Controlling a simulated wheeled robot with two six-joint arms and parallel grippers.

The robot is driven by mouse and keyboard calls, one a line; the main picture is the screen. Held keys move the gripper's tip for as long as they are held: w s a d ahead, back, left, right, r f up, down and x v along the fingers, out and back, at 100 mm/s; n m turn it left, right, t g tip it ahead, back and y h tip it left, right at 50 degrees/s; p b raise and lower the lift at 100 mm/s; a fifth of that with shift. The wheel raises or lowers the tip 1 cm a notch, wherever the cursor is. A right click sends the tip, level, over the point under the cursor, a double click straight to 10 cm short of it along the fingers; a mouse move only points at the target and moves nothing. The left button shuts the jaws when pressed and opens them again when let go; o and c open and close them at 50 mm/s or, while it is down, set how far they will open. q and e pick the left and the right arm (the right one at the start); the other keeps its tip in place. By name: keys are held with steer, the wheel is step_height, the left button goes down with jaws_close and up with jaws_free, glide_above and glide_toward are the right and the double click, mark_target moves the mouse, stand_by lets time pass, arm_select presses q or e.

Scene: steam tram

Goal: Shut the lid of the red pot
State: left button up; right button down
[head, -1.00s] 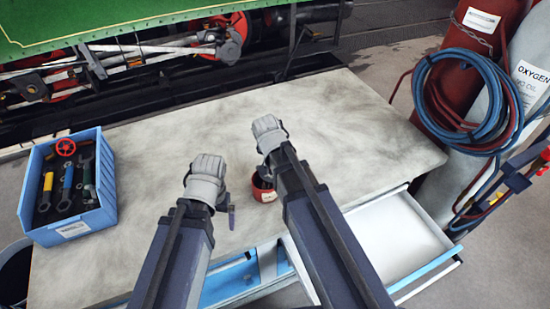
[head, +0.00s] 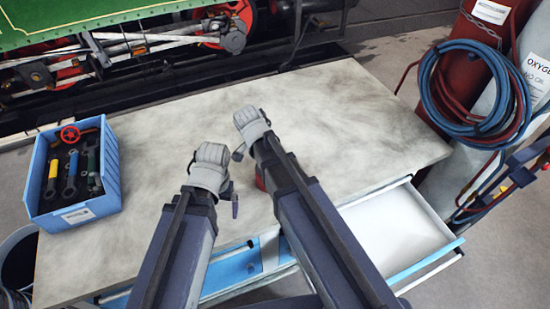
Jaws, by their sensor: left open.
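The red pot (head: 260,183) stands on the worktop (head: 340,115), mostly hidden behind my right arm. Only a small strip of its red side shows, so its lid and opening cannot be seen now. My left gripper (head: 218,180) is open, just left of the pot and above the worktop, with its fingertips mostly hidden. My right gripper (head: 249,130) is beyond the pot, up and slightly left of it in the picture. Its fingers are too hidden to tell whether they are open or shut.
A blue box (head: 85,212) with several tools and a red handwheel (head: 70,135) stands at the worktop's left end. An open drawer (head: 400,235) juts out at the front right. Gas cylinders with coiled hoses (head: 465,95) stand at the right. The worktop's back right is clear.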

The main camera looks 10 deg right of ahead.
steer(key=shift+a, duration=0.1)
stand_by(0.3)
stand_by(0.4)
steer(key=shift+w+d, duration=0.1)
steer(key=shift+d, duration=0.5)
steer(key=shift+w+d, duration=0.15)
steer(key=shift+d, duration=0.4)
steer(key=shift+w+d, duration=0.15)
steer(key=shift+d, duration=0.4)
steer(key=shift+d+r+p, duration=0.15)
steer(key=shift+r+p, duration=0.55)
steer(key=w+p+v, duration=0.1)
steer(key=p+v, duration=0.7)
steer(key=shift+s+a+r, duration=0.2)
steer(key=shift+s+a, duration=0.05)
steer(key=shift+s, duration=0.2)
